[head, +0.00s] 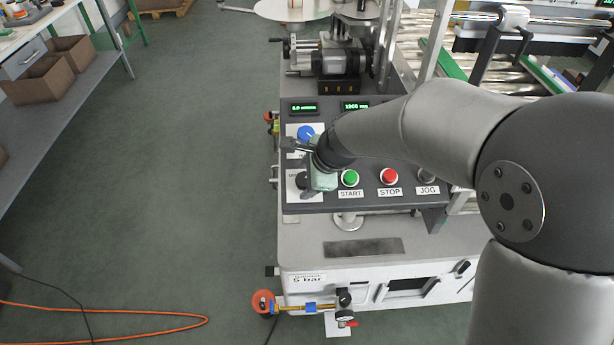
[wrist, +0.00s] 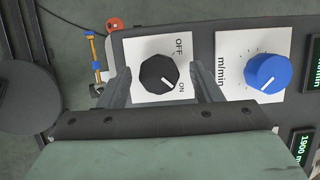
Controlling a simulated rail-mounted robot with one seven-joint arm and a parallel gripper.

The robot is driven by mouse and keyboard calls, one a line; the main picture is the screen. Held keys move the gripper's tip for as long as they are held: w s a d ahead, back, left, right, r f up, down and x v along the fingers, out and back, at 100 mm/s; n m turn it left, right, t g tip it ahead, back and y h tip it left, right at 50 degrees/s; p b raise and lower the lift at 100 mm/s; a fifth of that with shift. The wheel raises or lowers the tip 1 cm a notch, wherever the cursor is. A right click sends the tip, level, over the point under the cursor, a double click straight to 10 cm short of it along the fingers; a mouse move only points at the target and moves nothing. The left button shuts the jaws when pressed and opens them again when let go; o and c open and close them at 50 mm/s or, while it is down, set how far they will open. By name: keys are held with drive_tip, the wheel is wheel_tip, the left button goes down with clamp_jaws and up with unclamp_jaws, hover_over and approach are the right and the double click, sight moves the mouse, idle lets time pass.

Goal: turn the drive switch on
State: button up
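The drive switch is a black round knob (wrist: 159,74) with a white pointer line, on a white plate (wrist: 140,52) marked OFF and ON. In the wrist view its pointer aims to the lower right, close to the ON mark. My gripper (wrist: 158,78) is open, with one finger on either side of the knob and visible gaps between. I cannot tell how far the fingertips are above the plate. In the head view the switch (head: 302,181) is partly hidden by my gripper.
A blue speed knob (wrist: 267,73) sits close to the right finger; it also shows in the head view (head: 305,132). The green START (head: 349,178), red STOP (head: 389,176) and JOG (head: 427,174) buttons line the panel. Lit displays (head: 304,107) are behind.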

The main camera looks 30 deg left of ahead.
drive_tip(key=shift+r, duration=0.1)
drive_tip(key=v, duration=1.7)
drive_tip(key=shift+s+d, duration=0.1)
drive_tip(key=d+f+n+h, duration=0.1)
drive_tip(key=d+f+n, duration=0.1)
drive_tip(key=d, duration=0.7)
drive_tip(key=d+f+n+h, duration=0.2)
drive_tip(key=d+f, duration=0.1)
drive_tip(key=d, duration=0.5)
drive_tip(key=s+d+f+n+h, duration=0.1)
drive_tip(key=s+d+f+n, duration=0.2)
drive_tip(key=s+d, duration=0.2)
drive_tip(key=s+d+f+n+h, duration=0.1)
drive_tip(key=s+d+f+n, duration=0.2)
drive_tip(key=d, duration=0.8)
drive_tip(key=s, duration=0.2)
drive_tip(key=shift+s+d+f+n, duration=0.2)
drive_tip(key=shift+s+d+n, duration=0.1)
drive_tip(key=shift+d+n, duration=0.1)
drive_tip(key=shift+f, duration=0.1)
